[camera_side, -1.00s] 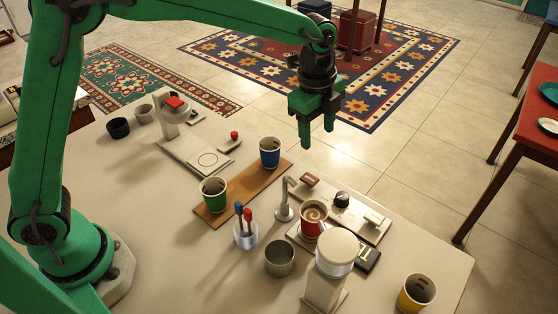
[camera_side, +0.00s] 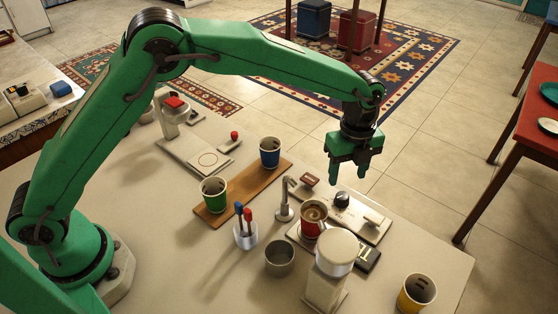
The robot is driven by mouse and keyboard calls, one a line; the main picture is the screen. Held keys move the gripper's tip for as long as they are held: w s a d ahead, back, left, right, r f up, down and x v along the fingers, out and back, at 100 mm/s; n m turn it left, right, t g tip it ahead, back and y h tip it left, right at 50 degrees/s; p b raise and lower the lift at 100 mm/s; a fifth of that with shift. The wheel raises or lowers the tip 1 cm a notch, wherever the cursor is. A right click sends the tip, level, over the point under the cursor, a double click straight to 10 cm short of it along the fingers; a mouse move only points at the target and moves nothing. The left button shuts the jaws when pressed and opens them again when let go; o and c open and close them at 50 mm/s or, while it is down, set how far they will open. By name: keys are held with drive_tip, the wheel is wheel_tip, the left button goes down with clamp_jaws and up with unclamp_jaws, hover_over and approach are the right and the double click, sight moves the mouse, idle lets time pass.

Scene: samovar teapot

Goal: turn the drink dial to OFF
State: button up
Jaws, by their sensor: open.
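The drink dial (camera_side: 342,199) is a small black knob on a pale panel (camera_side: 374,230) near the table's far right edge. Its pointer position is too small to tell. My gripper (camera_side: 348,178) is green, points down and is open and empty. It appears in the picture just above the dial, and I see no contact with it. A red cup (camera_side: 313,222) of brown drink stands just left of the panel, beside a grey spout (camera_side: 285,202).
A white-topped grinder-like device (camera_side: 333,255) and a metal cup (camera_side: 279,256) stand in front. A yellow cup (camera_side: 416,293) is at right. Blue (camera_side: 270,153) and green (camera_side: 213,194) cups stand on a wooden board (camera_side: 238,193). A brown-topped switch (camera_side: 308,181) is left of the dial.

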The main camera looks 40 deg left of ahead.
sight(343, 196)
drive_tip(key=shift+f, duration=3.5)
drive_tip(key=shift+c, duration=0.2)
drive_tip(key=c, duration=0.9)
